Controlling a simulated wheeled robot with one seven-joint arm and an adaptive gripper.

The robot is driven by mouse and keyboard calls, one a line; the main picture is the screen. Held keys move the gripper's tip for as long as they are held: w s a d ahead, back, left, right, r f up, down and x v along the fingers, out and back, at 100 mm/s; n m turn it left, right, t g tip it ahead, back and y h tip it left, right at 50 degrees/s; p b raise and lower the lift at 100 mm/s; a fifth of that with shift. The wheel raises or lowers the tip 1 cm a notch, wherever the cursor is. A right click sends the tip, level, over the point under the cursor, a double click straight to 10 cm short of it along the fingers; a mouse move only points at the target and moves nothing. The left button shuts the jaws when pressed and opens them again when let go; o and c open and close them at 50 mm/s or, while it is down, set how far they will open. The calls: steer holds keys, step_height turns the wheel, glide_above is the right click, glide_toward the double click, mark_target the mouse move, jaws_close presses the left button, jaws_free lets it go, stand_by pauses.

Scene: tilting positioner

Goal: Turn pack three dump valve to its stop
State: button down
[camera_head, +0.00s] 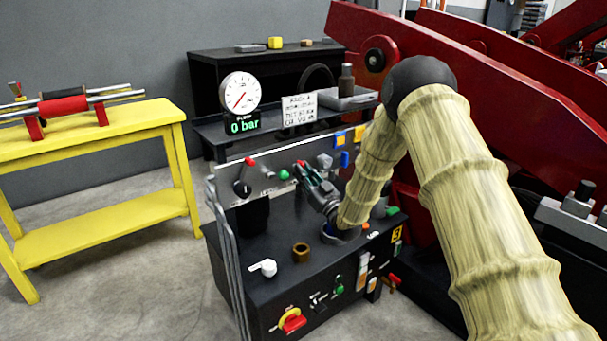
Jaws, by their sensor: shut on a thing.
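My gripper (306,174) is at the upright grey panel (268,172) of the black hydraulic pack, reaching in from the right. Its fingers are closed around a small valve handle with a red end (300,163); the fingers hide most of it, so its angle cannot be told. A yellow plate with a "3" (397,235) is on the pack's right front corner. To the left on the panel is a black lever with a red knob (245,172). A green knob (284,174) sits just left of my gripper.
A round gauge (241,92) stands behind the panel above a display reading 0 bar (243,124). A handwritten sign (300,109) is beside it. The pack's top carries a white fitting (264,267) and a brown ring (301,252). A yellow bench (100,140) stands left, across open floor.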

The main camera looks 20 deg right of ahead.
steer(key=c, duration=1.5)
jaws_free()
steer(key=shift+o, duration=0.2)
steer(key=shift+f, duration=0.1)
steer(key=v, duration=1.2)
